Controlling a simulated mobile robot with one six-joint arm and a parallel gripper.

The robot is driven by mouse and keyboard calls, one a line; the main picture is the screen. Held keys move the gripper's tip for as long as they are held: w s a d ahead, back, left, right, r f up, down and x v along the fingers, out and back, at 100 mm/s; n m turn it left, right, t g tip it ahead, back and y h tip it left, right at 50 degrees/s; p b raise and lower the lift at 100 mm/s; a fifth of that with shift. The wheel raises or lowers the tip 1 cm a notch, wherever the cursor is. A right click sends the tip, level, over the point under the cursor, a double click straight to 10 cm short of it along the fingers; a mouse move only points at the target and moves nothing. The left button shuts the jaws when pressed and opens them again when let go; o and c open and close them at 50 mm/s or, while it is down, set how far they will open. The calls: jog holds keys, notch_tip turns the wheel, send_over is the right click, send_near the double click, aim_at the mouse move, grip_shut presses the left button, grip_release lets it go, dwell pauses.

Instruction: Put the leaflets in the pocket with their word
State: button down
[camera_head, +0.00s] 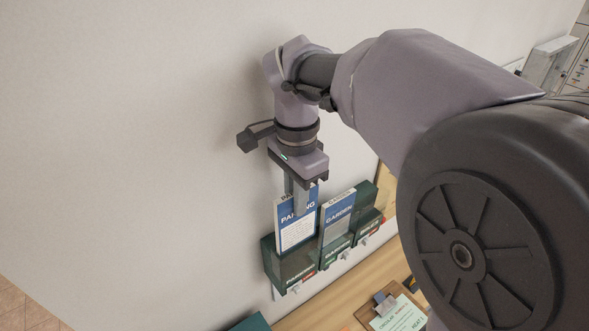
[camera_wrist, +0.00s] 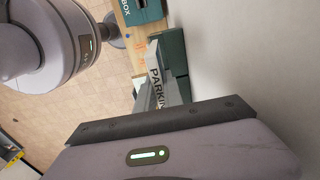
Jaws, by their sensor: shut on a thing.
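My gripper (camera_head: 299,198) is shut on the top of a leaflet with a blue header that reads as PARKING (camera_head: 296,232). This leaflet also shows edge-on in the wrist view (camera_wrist: 155,73). It stands nearly upright at the left dark green pocket (camera_head: 291,268), whose label reads PARKING. Its lower edge is hidden behind the pocket front; how deep it sits I cannot tell. Another blue-headed leaflet, GARDEN (camera_head: 338,214), stands in the middle pocket (camera_head: 336,251), labelled GARDEN. A third green pocket (camera_head: 368,226) is at the right; its label is too small to read.
The pockets hang on a plain pale wall (camera_head: 130,110). Below is a wooden surface (camera_head: 330,300) with a clipboard holding a pale green sheet (camera_head: 398,314). A dark green box marked BOX (camera_wrist: 142,11) shows in the wrist view. The wall left of the pockets is clear.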

aim_at(296, 225)
notch_tip(296, 225, down, 8)
jog(key=b, duration=0.6)
jog(key=shift+w, duration=0.1)
jog(key=c, duration=1.4)
grip_release()
notch_tip(296, 225, up, 18)
jog(key=p, duration=0.4)
jog(key=shift+f, duration=0.25)
